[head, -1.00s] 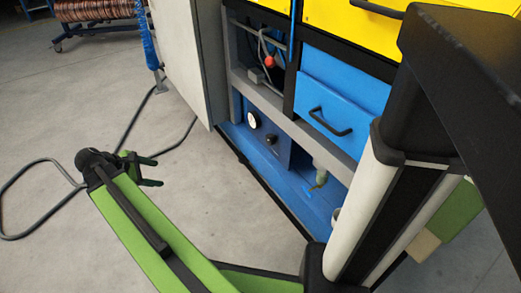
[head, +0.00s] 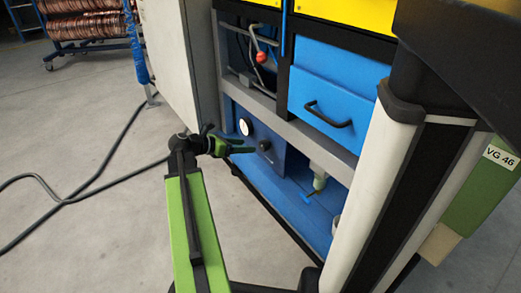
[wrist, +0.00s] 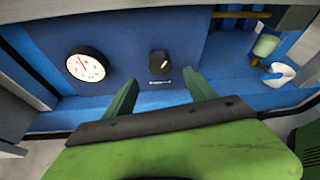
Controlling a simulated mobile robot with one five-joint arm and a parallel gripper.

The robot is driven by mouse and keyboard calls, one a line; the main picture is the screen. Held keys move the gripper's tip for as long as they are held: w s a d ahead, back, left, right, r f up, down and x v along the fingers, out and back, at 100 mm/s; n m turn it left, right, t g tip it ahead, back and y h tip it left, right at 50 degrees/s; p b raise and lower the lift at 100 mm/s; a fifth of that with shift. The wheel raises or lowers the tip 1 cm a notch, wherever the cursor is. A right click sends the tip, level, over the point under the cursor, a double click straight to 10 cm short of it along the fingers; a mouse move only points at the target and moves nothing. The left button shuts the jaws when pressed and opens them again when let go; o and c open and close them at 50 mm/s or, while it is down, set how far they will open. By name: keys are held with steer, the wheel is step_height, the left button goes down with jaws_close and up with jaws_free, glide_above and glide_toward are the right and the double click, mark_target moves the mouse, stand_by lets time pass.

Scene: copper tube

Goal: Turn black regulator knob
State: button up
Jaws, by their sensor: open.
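The black regulator knob (head: 265,145) sits on a blue panel (head: 285,162) low in the cabinet. My gripper (head: 238,146) is open and points right toward the panel in the head view. In the wrist view its two green fingers (wrist: 160,92) are spread and empty, apart from the knob.
A white round gauge (wrist: 86,66) is left of the knob. A grey door (head: 185,45) stands open at left. A blue drawer (head: 338,90) is above. A cable (head: 90,180) lies on the floor.

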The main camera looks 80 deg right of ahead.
mark_target(261, 146)
steer(key=b+x, duration=0.2)
steer(key=x, duration=0.6)
steer(key=shift+c, duration=0.4)
